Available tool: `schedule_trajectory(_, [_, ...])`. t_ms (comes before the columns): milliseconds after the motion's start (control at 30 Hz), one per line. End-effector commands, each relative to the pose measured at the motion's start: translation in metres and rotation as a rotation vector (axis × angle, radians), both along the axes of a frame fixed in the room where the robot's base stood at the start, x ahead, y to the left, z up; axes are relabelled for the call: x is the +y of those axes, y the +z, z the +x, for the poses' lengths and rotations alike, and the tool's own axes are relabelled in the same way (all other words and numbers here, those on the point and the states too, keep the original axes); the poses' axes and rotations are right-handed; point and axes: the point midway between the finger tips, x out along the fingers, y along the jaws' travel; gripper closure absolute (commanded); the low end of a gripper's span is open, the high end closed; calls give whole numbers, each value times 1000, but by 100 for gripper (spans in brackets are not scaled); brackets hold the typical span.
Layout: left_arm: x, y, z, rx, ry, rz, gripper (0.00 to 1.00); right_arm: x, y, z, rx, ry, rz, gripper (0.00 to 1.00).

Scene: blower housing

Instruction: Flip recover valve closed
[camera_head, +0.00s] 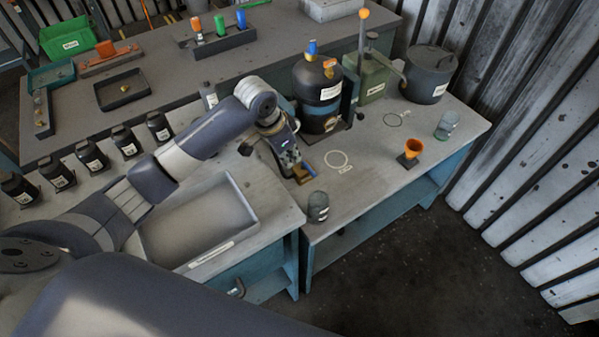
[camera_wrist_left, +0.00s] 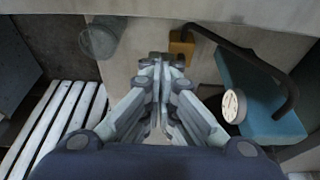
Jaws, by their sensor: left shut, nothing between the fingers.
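My left gripper (camera_head: 300,174) is low over the near bench, in front of the black tank (camera_head: 318,92) with a blue band. In the left wrist view its fingers (camera_wrist_left: 158,64) are shut with nothing between them. Just ahead of the fingertips, slightly right, is a small yellow-orange block (camera_wrist_left: 181,42) on a dark curved pipe (camera_wrist_left: 245,57). I cannot tell whether the fingers touch the block. No part is clearly marked as the recover valve, so I cannot tell its position. My right gripper is not in view.
A glass jar (camera_head: 318,206) stands near the bench's front edge. An orange funnel (camera_head: 412,148), another jar (camera_head: 447,124), a green box (camera_head: 371,78) and a grey pot (camera_head: 430,72) stand to the right. A shallow tray (camera_head: 222,243) lies left. A white round face (camera_wrist_left: 233,106) is right of the fingers.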

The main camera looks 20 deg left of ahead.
Motion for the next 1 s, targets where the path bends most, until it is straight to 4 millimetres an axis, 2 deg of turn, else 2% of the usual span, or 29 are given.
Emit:
schedule_trajectory(167, [-3,-10,2,3,-1,-1,100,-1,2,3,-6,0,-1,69])
schedule_trajectory(600, [-15,-78,19,3,1,-1,100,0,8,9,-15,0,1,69])
schedule_trajectory(800, [-17,-93,23,1,0,1,100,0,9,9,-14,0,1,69])
schedule_trajectory(1000, [-18,-96,24,-1,0,0,100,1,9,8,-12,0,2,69])
